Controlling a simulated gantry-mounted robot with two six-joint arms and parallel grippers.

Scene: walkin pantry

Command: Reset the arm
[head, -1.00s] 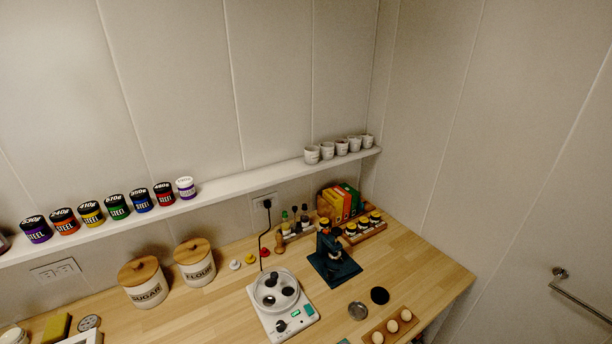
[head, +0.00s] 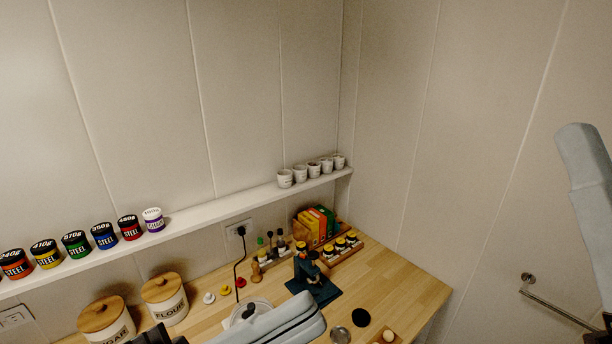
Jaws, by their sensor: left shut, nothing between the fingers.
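My left gripper (head: 158,336) shows as a dark shape at the bottom edge, in front of the flour canister (head: 165,300) and beside the sugar canister (head: 107,322). It is shut with nothing held, and most of it is cut off by the frame. A pale grey link of my own arm (head: 268,324) crosses the bottom middle and covers much of the white round-topped appliance (head: 246,306). Another pale link of mine (head: 590,170) stands at the right edge. My right gripper is out of the picture.
A wall shelf (head: 215,207) carries several labelled jars and white cups (head: 300,173). On the wooden counter (head: 400,285) stand a dark blue stand device (head: 312,276), a rack of yellow-topped jars (head: 340,249) and colored boxes (head: 315,224). A metal rail (head: 560,305) is on the right wall.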

